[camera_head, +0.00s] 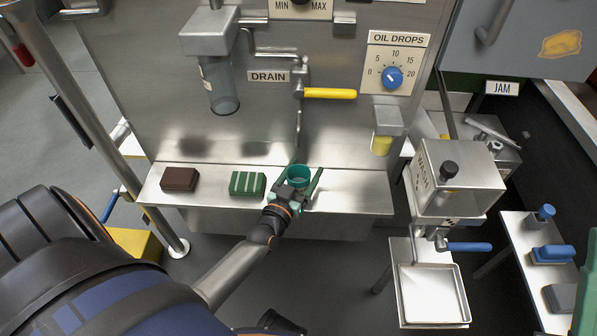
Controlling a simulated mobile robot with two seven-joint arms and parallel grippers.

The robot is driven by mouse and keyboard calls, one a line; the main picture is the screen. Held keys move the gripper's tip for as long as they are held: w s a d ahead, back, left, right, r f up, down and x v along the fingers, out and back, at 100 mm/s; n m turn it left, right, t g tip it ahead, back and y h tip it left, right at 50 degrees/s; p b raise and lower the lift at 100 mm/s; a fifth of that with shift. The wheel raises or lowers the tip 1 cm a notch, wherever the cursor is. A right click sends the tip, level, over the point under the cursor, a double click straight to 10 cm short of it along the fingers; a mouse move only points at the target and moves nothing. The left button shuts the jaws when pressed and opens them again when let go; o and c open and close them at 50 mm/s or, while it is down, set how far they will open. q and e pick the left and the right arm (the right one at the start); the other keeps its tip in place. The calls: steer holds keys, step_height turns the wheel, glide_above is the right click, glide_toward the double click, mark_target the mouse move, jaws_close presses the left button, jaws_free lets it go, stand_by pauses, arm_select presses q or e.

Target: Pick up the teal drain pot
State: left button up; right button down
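The fingers are spread, and a narrow gap shows between the pot and the right-hand finger. The gripper's body hides the pot's lower front, so I cannot tell whether the left-hand finger touches it. My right gripper is not in view.
A green striped block (247,184) and a brown block (179,179) lie left of the pot on the ledge (350,196). Above are the yellow drain lever (330,93) and a clear cylinder (221,92). The wash unit (458,178) stands right. The ledge right of the pot is clear.

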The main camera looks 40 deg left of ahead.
arm_select(q)
steer(key=c, duration=1)
steer(key=shift+c, duration=0.4)
steer(key=shift+r, duration=0.1)
